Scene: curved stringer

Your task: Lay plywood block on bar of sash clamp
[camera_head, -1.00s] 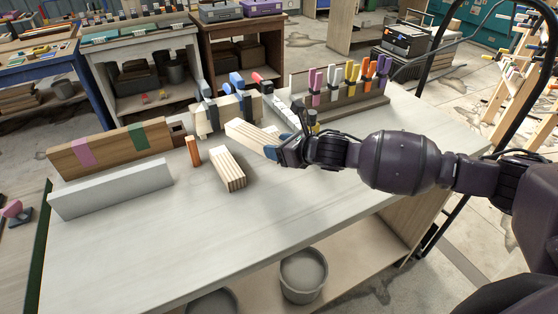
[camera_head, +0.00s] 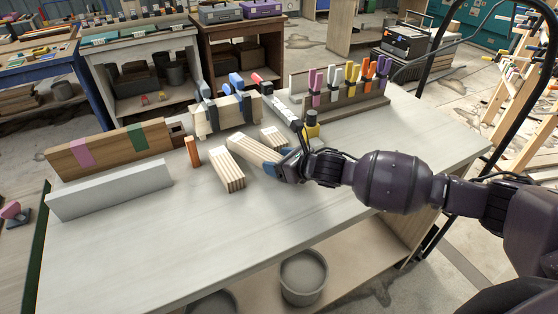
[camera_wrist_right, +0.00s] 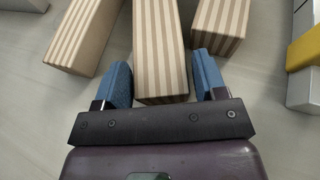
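Three striped plywood blocks lie close together on the bench: a left block (camera_head: 228,170), a middle block (camera_head: 252,150) and a right block (camera_head: 273,138) partly behind the middle one. My right gripper (camera_head: 284,164) is at the near end of the middle block. In the right wrist view its blue fingers (camera_wrist_right: 163,80) stand either side of the middle block (camera_wrist_right: 160,45), with a narrow gap on the right side; it looks slightly open. The sash clamp's grey bar (camera_head: 284,112) lies behind, with a red part (camera_head: 257,78) and a yellow part (camera_head: 311,131). My left gripper is out of view.
A rack (camera_head: 345,100) of coloured clamps stands at the back right. Clamped boards (camera_head: 226,116) stand behind the blocks. A small orange block (camera_head: 193,152), a brown board (camera_head: 110,152) and a pale grey bar (camera_head: 110,190) are at left. The front of the bench is clear.

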